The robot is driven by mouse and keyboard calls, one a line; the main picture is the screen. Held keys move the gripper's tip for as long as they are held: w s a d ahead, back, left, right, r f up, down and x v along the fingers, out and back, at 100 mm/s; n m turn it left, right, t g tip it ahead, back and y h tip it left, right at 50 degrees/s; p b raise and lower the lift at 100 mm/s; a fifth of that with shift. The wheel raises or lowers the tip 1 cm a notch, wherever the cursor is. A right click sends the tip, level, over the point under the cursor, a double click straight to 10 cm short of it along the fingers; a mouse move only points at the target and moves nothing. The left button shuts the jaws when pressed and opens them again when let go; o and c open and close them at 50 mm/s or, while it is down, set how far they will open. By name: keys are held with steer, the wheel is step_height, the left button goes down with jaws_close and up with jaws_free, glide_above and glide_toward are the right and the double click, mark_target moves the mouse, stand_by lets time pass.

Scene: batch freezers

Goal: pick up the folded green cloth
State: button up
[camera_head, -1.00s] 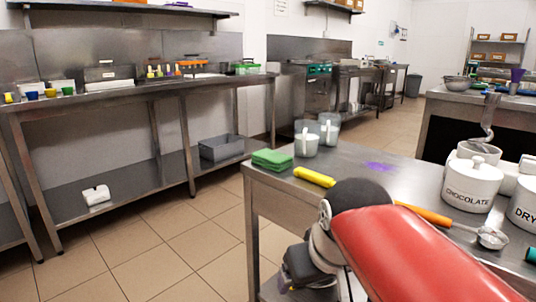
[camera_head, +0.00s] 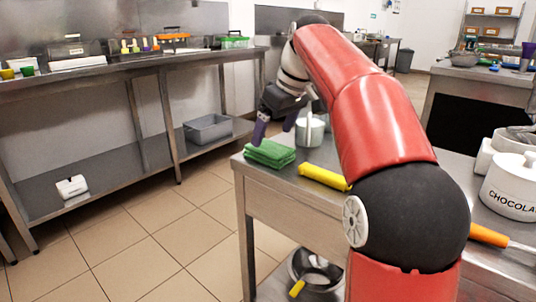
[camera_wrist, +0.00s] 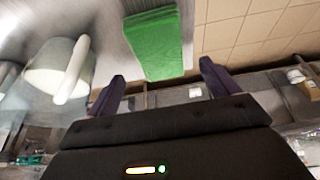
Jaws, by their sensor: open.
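The folded green cloth (camera_head: 269,153) lies on the near left corner of the steel table. My gripper (camera_head: 275,132) is open above it and a little behind it, with its dark purple fingers pointing down. In the wrist view the cloth (camera_wrist: 156,45) shows beyond and between the two open fingertips of my gripper (camera_wrist: 162,80). The fingers appear apart from the cloth and nothing is held.
A white container (camera_head: 311,133) with a handle stands close behind the cloth. A yellow object (camera_head: 323,177) lies to its right. A chocolate jar (camera_head: 514,186) stands at far right. Open floor (camera_head: 165,225) lies left of the table (camera_head: 300,195).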

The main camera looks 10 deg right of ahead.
mark_target(269, 146)
steer(key=b+x, duration=0.1)
steer(key=x, duration=0.4)
steer(key=shift+s, duration=0.1)
steer(key=shift+f, duration=0.1)
steer(key=shift+c, duration=0.5)
steer(key=c, duration=1)
